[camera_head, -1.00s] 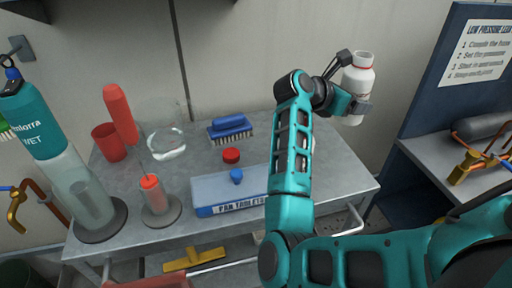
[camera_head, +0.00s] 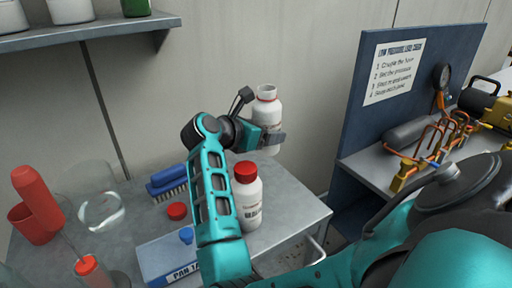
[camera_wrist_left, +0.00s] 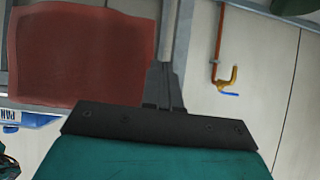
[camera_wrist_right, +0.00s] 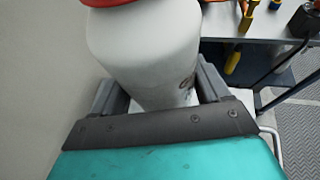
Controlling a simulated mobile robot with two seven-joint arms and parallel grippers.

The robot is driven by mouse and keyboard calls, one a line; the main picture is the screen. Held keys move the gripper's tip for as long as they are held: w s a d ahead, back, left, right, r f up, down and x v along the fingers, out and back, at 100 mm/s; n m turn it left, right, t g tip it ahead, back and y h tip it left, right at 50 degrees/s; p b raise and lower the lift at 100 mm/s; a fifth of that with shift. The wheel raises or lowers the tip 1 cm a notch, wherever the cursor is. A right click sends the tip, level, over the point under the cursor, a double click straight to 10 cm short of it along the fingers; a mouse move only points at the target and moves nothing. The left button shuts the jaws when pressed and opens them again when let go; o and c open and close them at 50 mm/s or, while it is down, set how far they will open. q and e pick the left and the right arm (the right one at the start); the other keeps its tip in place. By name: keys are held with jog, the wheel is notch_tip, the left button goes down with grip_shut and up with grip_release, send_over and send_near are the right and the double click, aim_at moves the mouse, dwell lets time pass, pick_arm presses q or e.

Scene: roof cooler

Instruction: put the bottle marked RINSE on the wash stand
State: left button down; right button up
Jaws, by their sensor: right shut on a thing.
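My right gripper (camera_head: 262,138) is shut on a white bottle (camera_head: 267,110) with a red ring below its rim. It holds the bottle upright near the wall, above the back right of a grey metal table (camera_head: 285,200) with cleaning things on it. The bottle also fills the right wrist view (camera_wrist_right: 150,50) between the two fingers; its marking cannot be read. Another white bottle with a red cap (camera_head: 243,195) stands on the table, its label partly hidden by my right arm. My left gripper (camera_wrist_left: 163,90) shows only in the left wrist view, its fingers together.
A blue brush (camera_head: 168,183), a red cap (camera_head: 177,211), a blue-and-white box (camera_head: 165,258), a clear glass jar (camera_head: 100,210) and a red cup (camera_head: 35,222) occupy the table. A shelf (camera_head: 90,32) hangs upper left.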

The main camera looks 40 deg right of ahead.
jog(key=w+a, duration=0.4)
jog(key=a, duration=1)
jog(key=f, duration=0.3)
jog(key=f+b, duration=0.1)
jog(key=f, duration=0.3)
jog(key=f+b, duration=0.1)
jog(key=f, duration=0.2)
jog(key=shift+s+a+f, duration=0.15)
jog(key=shift+s+a, duration=0.05)
jog(key=shift+s, duration=0.05)
jog(key=shift+f+b, duration=0.6)
jog(key=shift+f, duration=0.05)
jog(key=shift+f+b, duration=0.45)
jog(key=shift+b, duration=0.1)
jog(key=o, duration=1.1)
